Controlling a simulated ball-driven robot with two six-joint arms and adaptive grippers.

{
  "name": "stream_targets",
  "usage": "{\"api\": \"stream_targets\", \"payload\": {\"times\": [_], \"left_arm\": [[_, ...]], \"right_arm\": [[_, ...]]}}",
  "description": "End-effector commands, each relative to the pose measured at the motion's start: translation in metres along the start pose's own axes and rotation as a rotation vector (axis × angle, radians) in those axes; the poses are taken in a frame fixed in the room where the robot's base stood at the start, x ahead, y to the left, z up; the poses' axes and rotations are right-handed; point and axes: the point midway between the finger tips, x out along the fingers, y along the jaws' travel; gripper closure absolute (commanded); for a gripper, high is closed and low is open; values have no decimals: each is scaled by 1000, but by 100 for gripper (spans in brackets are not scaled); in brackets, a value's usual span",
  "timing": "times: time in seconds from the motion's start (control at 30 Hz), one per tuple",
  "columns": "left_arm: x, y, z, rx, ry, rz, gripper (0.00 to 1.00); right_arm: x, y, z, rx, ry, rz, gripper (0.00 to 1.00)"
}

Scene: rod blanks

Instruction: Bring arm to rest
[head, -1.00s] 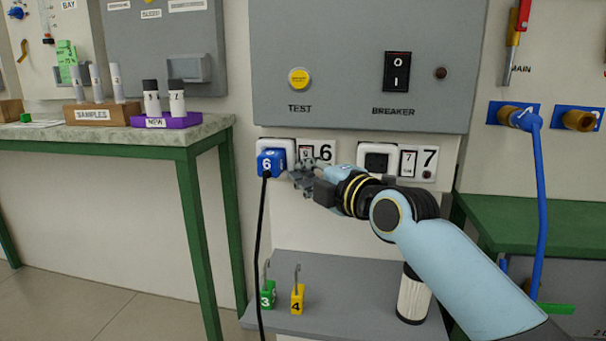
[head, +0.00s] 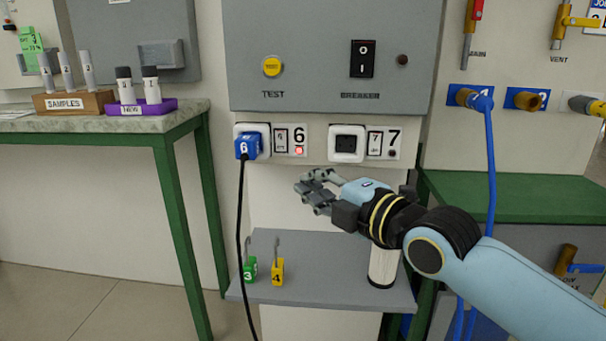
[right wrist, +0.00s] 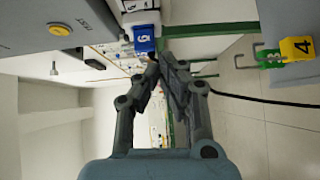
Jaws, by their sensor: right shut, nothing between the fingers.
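My right gripper (head: 314,190) is shut and empty in the head view, in front of the wall below the two sockets and above the grey shelf. In the right wrist view its fingertips (right wrist: 160,62) meet with nothing between them. The blue plug 6 (head: 248,146) sits in the left socket, with its black cable hanging down. A red light (head: 299,151) glows beside it. The gripper is apart from the plug, below and to its right. The plug also shows in the right wrist view (right wrist: 144,40), beyond the fingertips. My left gripper is not in view.
Socket 7 (head: 348,144) is empty. The grey shelf (head: 325,285) holds green tag 3 (head: 250,270), yellow tag 4 (head: 278,272) and a white cylinder (head: 383,268). A green-framed table (head: 165,128) stands left, a green bench (head: 530,210) right. A blue hose (head: 491,170) hangs near my right arm.

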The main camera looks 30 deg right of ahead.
Motion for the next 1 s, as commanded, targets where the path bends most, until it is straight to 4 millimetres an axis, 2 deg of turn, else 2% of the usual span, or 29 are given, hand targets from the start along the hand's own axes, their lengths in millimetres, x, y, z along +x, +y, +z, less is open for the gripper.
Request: {"api": "stream_targets", "payload": {"times": [0.2, 0.53, 0.67, 0.77, 0.8, 0.9, 1.0], "left_arm": [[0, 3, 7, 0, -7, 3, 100], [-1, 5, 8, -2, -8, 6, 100], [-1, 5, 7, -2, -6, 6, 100], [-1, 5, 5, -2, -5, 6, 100], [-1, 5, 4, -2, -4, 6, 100], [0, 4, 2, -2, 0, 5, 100], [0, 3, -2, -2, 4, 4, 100]], "right_arm": [[-1, -1, 0, 0, 0, 0, 100], [-1, -2, 0, 5, -1, -5, 100], [-12, -23, -6, 110, -13, -104, 100], [-40, -62, -16, 326, -74, -295, 100], [-56, -80, -21, 430, -123, -384, 100], [-100, -116, -28, 671, -285, -575, 100], [-142, -139, -32, 849, -457, -701, 100]]}}
